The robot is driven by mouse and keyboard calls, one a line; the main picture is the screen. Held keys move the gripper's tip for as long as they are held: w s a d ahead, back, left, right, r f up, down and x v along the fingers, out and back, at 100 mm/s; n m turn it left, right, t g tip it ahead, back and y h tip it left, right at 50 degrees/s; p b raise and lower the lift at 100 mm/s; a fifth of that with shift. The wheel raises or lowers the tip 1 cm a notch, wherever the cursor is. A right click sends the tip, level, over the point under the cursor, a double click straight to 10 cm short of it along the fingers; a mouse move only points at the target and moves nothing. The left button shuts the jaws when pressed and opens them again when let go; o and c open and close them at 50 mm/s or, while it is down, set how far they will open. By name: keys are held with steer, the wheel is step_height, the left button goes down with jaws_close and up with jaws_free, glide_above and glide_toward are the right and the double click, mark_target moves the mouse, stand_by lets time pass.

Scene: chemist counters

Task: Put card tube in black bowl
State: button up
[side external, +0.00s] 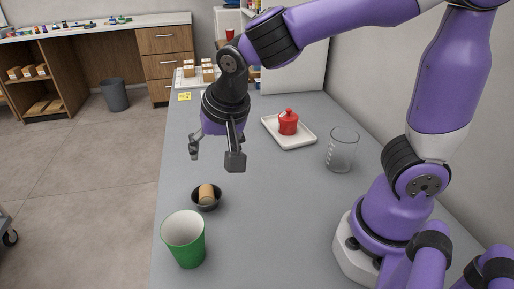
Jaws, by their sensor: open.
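The card tube (206,192) is a small tan cylinder. It sits inside the small black bowl (207,206), leaning a little, with its upper part showing above the rim. The bowl stands on the grey counter near its left edge. My gripper (215,158) is open and empty. It hangs above the counter, higher than the bowl and apart from the tube. The lower part of the tube is hidden by the bowl's near wall.
A green cup (185,240) stands just in front of the bowl. A white tray (298,143) with a red lidded pot (288,121) and a clear glass beaker (342,150) stand to the right. A yellow note (184,97) lies at the back left. The counter's middle is clear.

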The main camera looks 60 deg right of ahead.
steer(key=s+d+r+n+t+y, duration=0.1)
steer(key=s+d+r+n, duration=0.3)
steer(key=s, duration=0.6)
steer(key=d+n, duration=0.2)
steer(key=n, duration=0.1)
steer(key=shift+n, duration=0.4)
